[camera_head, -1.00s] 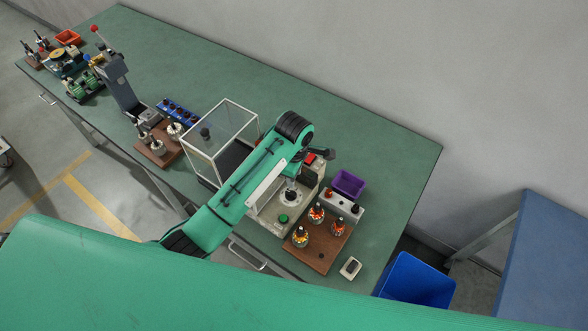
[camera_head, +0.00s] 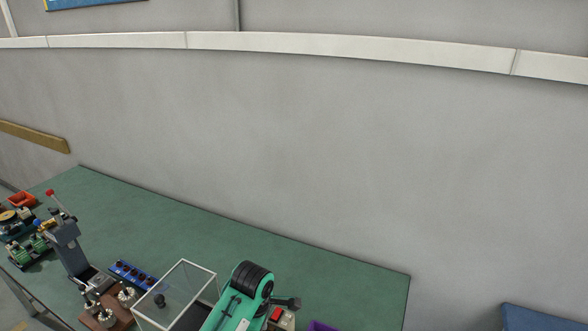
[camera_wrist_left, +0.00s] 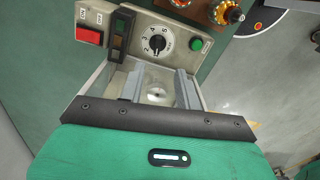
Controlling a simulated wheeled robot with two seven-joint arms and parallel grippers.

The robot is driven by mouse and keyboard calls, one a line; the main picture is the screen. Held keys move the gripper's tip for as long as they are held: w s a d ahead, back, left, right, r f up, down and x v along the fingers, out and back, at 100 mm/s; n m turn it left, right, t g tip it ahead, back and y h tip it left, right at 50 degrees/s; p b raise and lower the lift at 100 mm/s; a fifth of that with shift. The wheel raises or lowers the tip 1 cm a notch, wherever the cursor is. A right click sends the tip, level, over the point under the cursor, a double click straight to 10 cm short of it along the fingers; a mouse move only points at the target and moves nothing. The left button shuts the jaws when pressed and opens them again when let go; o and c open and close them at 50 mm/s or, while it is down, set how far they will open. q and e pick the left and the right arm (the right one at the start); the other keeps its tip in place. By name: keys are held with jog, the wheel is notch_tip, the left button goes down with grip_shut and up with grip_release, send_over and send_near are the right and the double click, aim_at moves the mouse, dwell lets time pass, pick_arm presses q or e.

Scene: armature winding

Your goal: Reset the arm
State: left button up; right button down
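My left arm (camera_head: 240,300) is green with a black joint and rises from the bottom edge of the head view. Its gripper is below that picture. In the left wrist view the two grey fingers of my left gripper (camera_wrist_left: 159,88) stand apart with a gap between them. They are over a light grey machine (camera_wrist_left: 190,40), and a round metal part (camera_wrist_left: 157,92) shows in the gap, below the fingers. I see nothing held. My right arm and gripper are in neither view.
The green table (camera_head: 330,265) stands against a grey wall. A clear box (camera_head: 178,292) is left of my arm, with a lever press (camera_head: 68,250) farther left. The machine has a dial (camera_wrist_left: 157,42), a red switch (camera_wrist_left: 89,36) and a green button (camera_wrist_left: 196,44).

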pick_arm(q)
jog(key=s+a+f+m+t+h, duration=0.1)
jog(key=s+a+f+m, duration=0.1)
jog(key=s+m, duration=0.35)
jog(key=s+a+f+m+t, duration=0.1)
jog(key=s+a+f+m, duration=0.15)
jog(key=s, duration=0.55)
jog(key=s+a+r+m+t, duration=0.1)
jog(key=s+a+r+m, duration=0.1)
jog(key=s+a+m, duration=0.3)
jog(key=s+a+r+m+t, duration=0.1)
jog(key=s+a+r+m, duration=0.25)
jog(key=s, duration=0.45)
notch_tip(320, 180, down, 37)
jog(key=m+g+b, duration=0.1)
jog(key=g+b, duration=0.1)
jog(key=b, duration=0.3)
jog(key=s+a+f+b, duration=0.1)
jog(key=s+f+b, duration=0.1)
jog(key=s+f, duration=0.7)
jog(key=s+a+f+g+y+b, duration=0.1)
jog(key=s+f, duration=0.9)
jog(key=f, duration=0.4)
jog(key=shift+s+a+b, duration=0.3)
jog(key=shift+b, duration=0.1)
